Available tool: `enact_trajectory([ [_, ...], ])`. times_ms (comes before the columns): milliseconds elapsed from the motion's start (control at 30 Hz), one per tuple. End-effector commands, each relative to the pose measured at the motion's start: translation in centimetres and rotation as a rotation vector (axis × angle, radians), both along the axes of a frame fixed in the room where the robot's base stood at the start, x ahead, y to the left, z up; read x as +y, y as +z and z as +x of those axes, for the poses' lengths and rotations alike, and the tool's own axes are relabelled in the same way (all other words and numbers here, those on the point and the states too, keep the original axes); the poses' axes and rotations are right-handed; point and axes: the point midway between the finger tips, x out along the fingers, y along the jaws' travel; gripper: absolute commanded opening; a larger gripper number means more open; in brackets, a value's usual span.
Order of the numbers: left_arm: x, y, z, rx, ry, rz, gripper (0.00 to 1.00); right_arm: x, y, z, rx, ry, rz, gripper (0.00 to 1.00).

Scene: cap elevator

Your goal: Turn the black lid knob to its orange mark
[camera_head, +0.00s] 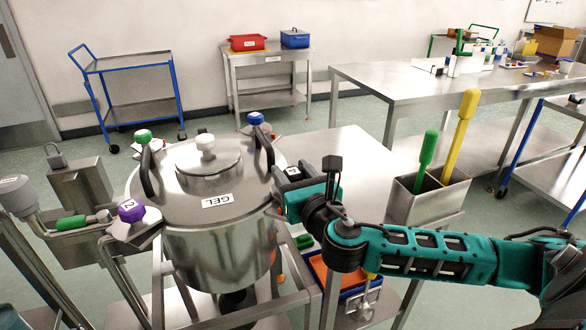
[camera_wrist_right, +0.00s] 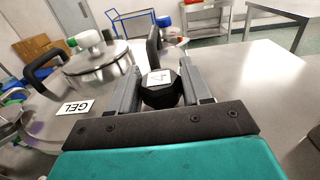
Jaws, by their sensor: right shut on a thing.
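The steel pot (camera_head: 220,250) labelled GEL has a round lid (camera_head: 185,185) with black side handles and a white-topped centre knob (camera_head: 205,143). My right gripper (camera_head: 284,182) is at the lid's right side. In the right wrist view its two fingers (camera_wrist_right: 160,90) stand on either side of the black knob (camera_wrist_right: 161,93), which has a white label marked 4 on top. The gripper is shut on this knob. Its orange mark cannot be made out in either view. My left gripper is out of view.
Other knobs sit around the lid: green (camera_head: 143,136), blue (camera_head: 255,118) and purple (camera_head: 131,211). A steel bin (camera_head: 425,205) with green and yellow handles stands to the right. Bare steel tabletop (camera_head: 345,155) lies behind my right arm.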

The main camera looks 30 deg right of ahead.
Motion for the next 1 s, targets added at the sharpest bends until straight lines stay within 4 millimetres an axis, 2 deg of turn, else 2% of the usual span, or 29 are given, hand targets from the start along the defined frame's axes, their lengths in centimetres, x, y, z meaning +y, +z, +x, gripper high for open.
enact_trajectory([
  [700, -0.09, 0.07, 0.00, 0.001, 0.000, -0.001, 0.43, 0.19, 0.05, 0.10, 0.000, -0.680, 0.003, 0.18],
  [1000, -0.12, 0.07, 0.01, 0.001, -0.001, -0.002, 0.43, 0.10, 0.08, 0.08, 0.000, -0.913, 0.000, 0.18],
])
